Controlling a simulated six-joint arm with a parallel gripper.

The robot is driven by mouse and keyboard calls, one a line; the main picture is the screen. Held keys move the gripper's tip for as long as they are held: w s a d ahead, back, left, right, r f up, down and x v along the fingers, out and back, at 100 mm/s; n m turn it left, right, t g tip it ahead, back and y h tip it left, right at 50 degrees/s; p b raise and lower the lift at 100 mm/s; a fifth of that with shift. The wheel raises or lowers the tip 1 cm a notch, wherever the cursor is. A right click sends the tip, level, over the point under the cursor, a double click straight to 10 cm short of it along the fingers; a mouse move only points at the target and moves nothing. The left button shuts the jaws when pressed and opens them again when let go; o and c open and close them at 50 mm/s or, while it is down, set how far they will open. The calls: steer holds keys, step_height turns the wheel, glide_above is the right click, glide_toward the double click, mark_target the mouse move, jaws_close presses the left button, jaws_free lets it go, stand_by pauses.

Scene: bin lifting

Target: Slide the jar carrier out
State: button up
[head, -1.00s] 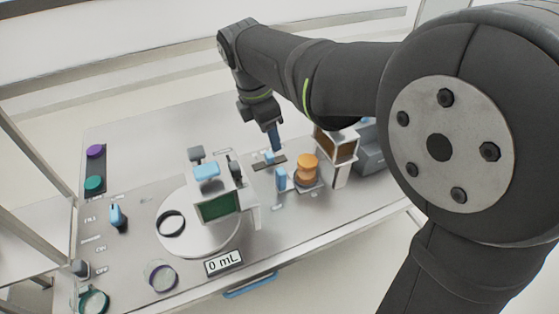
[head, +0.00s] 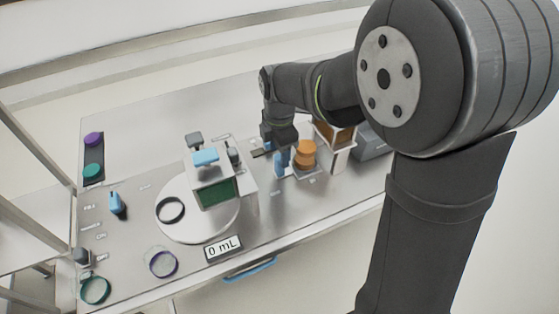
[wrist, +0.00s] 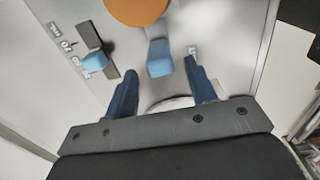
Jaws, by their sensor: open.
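The jar carrier's upright blue handle (wrist: 160,58) stands beside an orange jar, whose round top (wrist: 137,10) is cut off by the upper edge of the wrist view. In the head view the orange jar (head: 305,156) stands in front of a brown-and-white housing. My gripper (wrist: 161,68) is open, with its two blue fingers on either side of the handle's line and the handle at about fingertip level. I see no contact with it. In the head view my gripper partly covers the handle, and the blue fingers and handle are hard to tell apart.
A blue knob (wrist: 94,62) on a dark slot plate lies left of my fingers. The brown-and-white housing (head: 338,140) and a grey box (head: 374,140) stand behind the jar. A white device with a green screen (head: 216,193) stands to the left.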

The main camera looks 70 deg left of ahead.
mark_target(279, 157)
steer(key=shift+f, duration=2.25)
steer(key=shift+c, duration=0.2)
steer(key=shift+s, duration=0.1)
jaws_close()
